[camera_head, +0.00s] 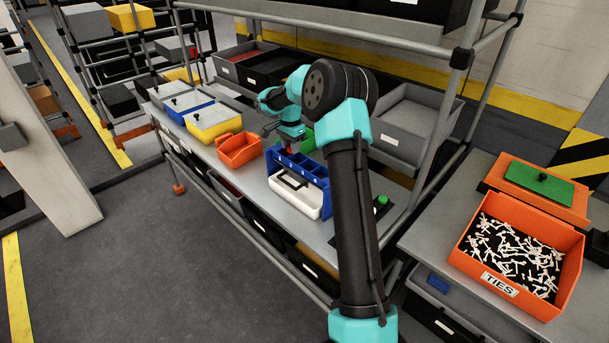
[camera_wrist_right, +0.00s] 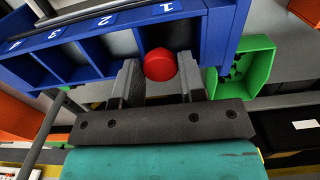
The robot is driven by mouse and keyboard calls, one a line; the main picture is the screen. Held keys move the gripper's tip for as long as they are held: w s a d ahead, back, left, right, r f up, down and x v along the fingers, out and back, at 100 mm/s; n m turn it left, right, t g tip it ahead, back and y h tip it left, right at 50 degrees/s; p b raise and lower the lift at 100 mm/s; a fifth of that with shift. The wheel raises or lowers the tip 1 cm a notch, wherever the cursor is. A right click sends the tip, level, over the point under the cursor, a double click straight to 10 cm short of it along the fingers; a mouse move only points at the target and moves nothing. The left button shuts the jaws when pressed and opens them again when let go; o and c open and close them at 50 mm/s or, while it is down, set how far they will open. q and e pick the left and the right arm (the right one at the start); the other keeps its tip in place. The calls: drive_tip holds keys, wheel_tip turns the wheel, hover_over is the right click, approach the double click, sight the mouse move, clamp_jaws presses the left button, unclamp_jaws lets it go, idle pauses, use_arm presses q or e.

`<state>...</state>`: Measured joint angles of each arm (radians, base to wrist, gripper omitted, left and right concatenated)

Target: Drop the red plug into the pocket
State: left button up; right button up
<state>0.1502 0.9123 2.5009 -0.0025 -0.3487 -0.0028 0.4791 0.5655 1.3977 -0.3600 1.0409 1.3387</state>
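The red plug (camera_wrist_right: 159,64) sits between the fingertips of my right gripper (camera_wrist_right: 160,78), which looks shut on it. In the head view a little of the red plug (camera_head: 290,150) shows under the right gripper (camera_head: 291,144), at the far left part of the blue rack (camera_head: 326,197). The blue rack also shows in the wrist view (camera_wrist_right: 222,30), with several numbered pockets. There the plug is over or in front of the pocket marked 1 (camera_wrist_right: 110,46); its depth relative to the pocket cannot be told. My left gripper is not in view.
Shelf posts and an upper shelf are nearby. An orange ties bin (camera_head: 463,262) is at the right.

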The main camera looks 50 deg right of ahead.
drive_tip(key=o, duration=0.5)
drive_tip(key=shift+c, duration=0.2)
drive_tip(key=shift+r, duration=0.15)
wheel_tip(320, 180, up, 17)
idle(0.3)
idle(0.6)
